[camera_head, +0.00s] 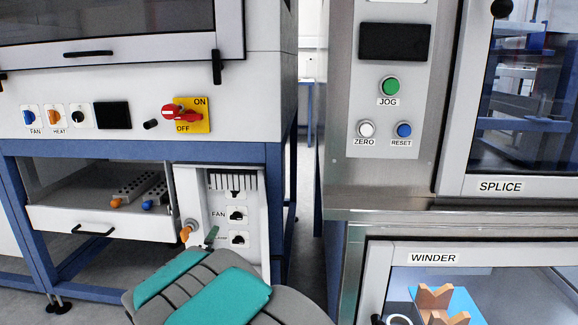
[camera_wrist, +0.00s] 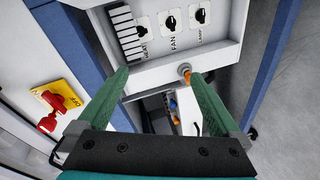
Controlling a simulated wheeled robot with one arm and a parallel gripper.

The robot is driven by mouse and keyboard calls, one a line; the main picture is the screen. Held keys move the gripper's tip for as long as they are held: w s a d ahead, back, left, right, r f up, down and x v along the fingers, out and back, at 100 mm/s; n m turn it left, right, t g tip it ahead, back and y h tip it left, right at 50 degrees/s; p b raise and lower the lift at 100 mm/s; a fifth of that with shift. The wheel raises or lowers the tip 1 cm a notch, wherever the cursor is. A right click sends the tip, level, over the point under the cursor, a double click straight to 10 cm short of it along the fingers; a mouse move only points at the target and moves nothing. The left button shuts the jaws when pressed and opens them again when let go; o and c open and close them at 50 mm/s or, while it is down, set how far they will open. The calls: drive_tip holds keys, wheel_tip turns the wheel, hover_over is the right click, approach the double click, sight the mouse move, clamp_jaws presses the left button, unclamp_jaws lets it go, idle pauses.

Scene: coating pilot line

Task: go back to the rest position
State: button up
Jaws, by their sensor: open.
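My gripper (camera_wrist: 161,75) is open, with its two green fingers apart and nothing held between them. In the head view one green fingertip of my gripper (camera_head: 212,237) shows past my grey and teal arm, and the rest is hidden. The fingers point toward a small white switch panel (camera_wrist: 210,52) with black knobs marked HEAT, FAN and LAMP. A round lock with an orange key (camera_wrist: 186,74) sits near the panel's edge, close to the right fingertip in the wrist view. I cannot tell whether they touch.
The panel (camera_head: 180,185) stands under the white cabinet (camera_head: 120,75), beside a blue frame leg (camera_head: 276,215). An open drawer (camera_head: 100,222) holds grey blocks. A red switch on a yellow plate (camera_head: 190,115) is above. The steel winder cabinet (camera_head: 345,215) stands right, past a narrow gap.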

drive_tip(key=s+d+f+m+g+y, duration=0.15)
drive_tip(key=s+d+m+g, duration=0.6)
drive_tip(key=s+d, duration=0.8)
drive_tip(key=s+d+m+g, duration=0.2)
drive_tip(key=s+d, duration=0.4)
drive_tip(key=s, duration=0.4)
drive_tip(key=s+d+f+m+g+h, duration=0.1)
drive_tip(key=s+d+m+g, duration=0.2)
drive_tip(key=s+d, duration=0.4)
drive_tip(key=s+d+m+g+h, duration=0.1)
drive_tip(key=s+d+g, duration=0.4)
drive_tip(key=s, duration=0.9)
drive_tip(key=shift+s+d+f+m, duration=0.15)
drive_tip(key=shift+d+f+m, duration=0.2)
drive_tip(key=shift+d+m, duration=0.65)
